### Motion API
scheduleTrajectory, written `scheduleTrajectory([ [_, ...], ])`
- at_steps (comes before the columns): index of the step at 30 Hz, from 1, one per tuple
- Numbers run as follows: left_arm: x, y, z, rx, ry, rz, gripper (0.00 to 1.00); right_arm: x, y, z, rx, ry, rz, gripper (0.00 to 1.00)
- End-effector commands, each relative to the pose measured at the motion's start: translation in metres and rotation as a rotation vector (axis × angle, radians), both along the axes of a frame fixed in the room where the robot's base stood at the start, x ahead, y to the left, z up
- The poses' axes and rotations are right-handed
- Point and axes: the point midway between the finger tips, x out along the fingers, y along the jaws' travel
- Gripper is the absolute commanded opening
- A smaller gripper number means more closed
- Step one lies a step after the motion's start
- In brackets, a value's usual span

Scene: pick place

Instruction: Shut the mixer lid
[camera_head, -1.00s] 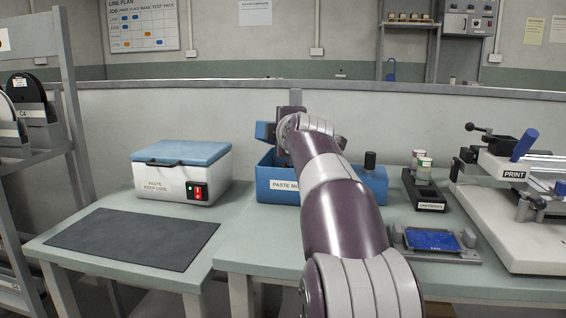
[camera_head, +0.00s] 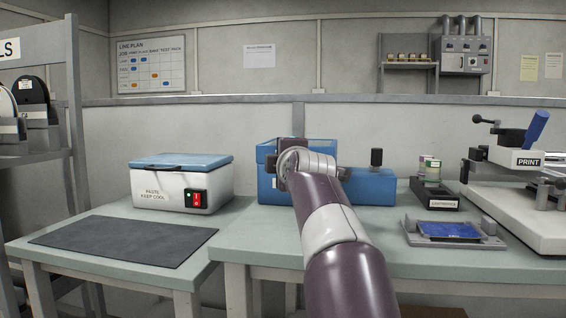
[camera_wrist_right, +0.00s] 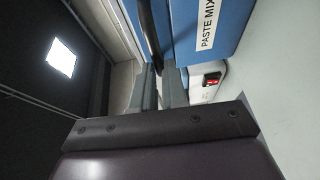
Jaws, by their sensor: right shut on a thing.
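The blue paste mixer (camera_head: 370,186) stands on the table in the middle of the head view. Its blue lid (camera_head: 266,152) shows at the left, low over the body; my right arm hides much of it, so I cannot tell whether it is fully closed. In the right wrist view the mixer's labelled blue front (camera_wrist_right: 232,25) is at the top. My right gripper (camera_wrist_right: 160,70) is shut on a dark bar, seemingly the lid handle (camera_wrist_right: 149,35). In the head view its fingers are hidden behind the wrist. My left gripper is not in view.
A white cooler box (camera_head: 160,190) with a blue lid stands left, behind a dark mat (camera_head: 120,241). Right of the mixer are a small black rack (camera_head: 436,200), a blue board on a fixture (camera_head: 447,231) and a printer (camera_head: 520,205). The table front is clear.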

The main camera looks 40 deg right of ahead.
Motion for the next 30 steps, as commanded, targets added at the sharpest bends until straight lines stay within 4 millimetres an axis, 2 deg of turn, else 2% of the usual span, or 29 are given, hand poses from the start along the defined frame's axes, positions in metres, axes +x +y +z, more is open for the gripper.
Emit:
scheduleTrajectory([
  [1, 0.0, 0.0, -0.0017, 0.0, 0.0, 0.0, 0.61, 0.0044, -0.0016, -0.0169, 0.022, 0.033, 0.004, 0.0],
  [6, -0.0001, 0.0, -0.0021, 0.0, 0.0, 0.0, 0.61, 0.0051, -0.002, -0.0187, 0.024, 0.035, 0.004, 0.0],
  [7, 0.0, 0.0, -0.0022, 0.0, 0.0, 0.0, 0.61, 0.0051, -0.0021, -0.0189, 0.024, 0.035, 0.004, 0.19],
  [9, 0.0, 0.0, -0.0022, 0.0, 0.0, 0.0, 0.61, 0.0052, -0.0022, -0.0189, 0.024, 0.035, 0.004, 0.38],
  [30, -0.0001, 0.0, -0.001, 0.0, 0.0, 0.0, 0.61, 0.0029, -0.0012, -0.0113, 0.015, 0.023, 0.003, 0.38],
])
